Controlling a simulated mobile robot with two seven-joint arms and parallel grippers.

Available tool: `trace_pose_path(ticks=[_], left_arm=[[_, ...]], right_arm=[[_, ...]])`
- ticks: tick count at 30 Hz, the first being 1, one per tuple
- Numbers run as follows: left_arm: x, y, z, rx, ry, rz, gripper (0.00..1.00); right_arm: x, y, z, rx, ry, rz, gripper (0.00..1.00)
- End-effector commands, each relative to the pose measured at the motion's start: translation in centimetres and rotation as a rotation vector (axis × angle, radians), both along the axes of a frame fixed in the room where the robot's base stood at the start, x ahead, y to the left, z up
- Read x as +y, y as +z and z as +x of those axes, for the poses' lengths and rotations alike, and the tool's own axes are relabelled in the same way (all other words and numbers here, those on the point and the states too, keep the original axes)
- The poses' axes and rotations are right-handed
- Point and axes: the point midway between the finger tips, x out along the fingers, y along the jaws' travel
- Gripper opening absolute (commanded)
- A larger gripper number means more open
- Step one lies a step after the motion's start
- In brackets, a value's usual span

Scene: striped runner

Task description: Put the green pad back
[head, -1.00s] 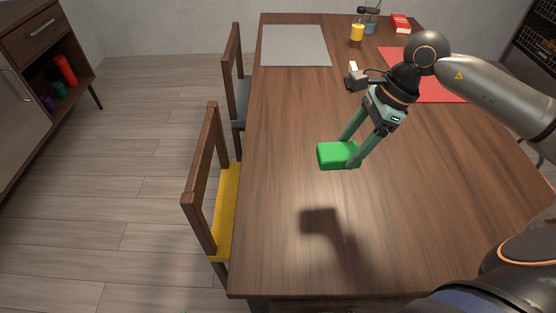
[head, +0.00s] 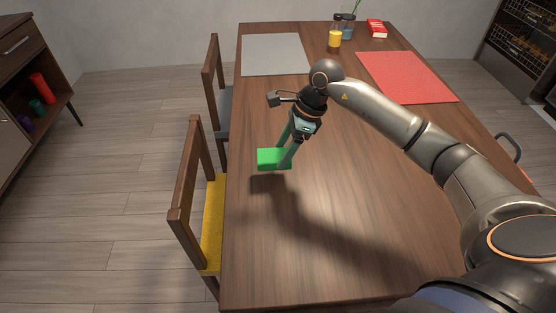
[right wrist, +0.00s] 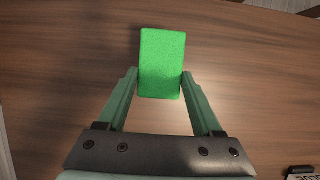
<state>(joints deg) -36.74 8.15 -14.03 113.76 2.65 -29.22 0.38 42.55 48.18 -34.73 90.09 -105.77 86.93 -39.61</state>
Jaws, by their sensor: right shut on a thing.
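The green pad (head: 271,158) is a bright green block in the head view, near the left edge of the wooden table (head: 350,210). My right gripper (head: 284,160) is shut on it and holds it above the tabletop, with a shadow below. In the right wrist view the pad (right wrist: 162,62) sits between the two fingertips (right wrist: 160,85) and reaches out beyond them. The table's wood grain shows behind it. My left gripper is not in view.
A chair with a yellow seat (head: 213,225) and another chair (head: 214,90) stand along the table's left side. A grey mat (head: 275,55), a red mat (head: 405,77), a yellow jar (head: 335,38) and a red box (head: 376,29) are farther back. The near tabletop is clear.

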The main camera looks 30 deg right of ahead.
Motion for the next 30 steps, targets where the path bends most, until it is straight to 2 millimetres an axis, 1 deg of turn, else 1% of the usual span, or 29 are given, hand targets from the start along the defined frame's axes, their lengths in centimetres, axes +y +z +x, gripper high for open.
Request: trace_pose_path(ticks=[1,8,12,15,21,25,26,30], left_arm=[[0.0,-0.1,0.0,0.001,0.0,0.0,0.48],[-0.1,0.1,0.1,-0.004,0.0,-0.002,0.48],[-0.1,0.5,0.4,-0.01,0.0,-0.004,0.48],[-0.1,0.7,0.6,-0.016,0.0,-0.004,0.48],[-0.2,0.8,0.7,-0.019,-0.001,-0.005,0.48],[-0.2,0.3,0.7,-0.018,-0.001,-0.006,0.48],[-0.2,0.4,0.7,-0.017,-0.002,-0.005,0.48],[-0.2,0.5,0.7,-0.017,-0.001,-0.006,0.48]], right_arm=[[0.3,-0.5,0.5,-0.001,0.0,0.002,0.15],[0.6,-1.8,1.4,-0.002,0.001,0.0,0.15],[0.7,-3.9,1.4,0.002,0.0,0.001,0.15],[0.6,-4.8,1.4,0.0,0.0,0.001,0.15],[0.6,-4.8,1.4,-0.002,0.0,0.0,0.15],[0.6,-5.2,1.4,-0.002,0.0,0.0,0.15],[0.6,-5.1,1.4,-0.002,0.0,0.0,0.7],[0.6,-5.1,1.4,-0.002,0.0,0.0,0.85]])
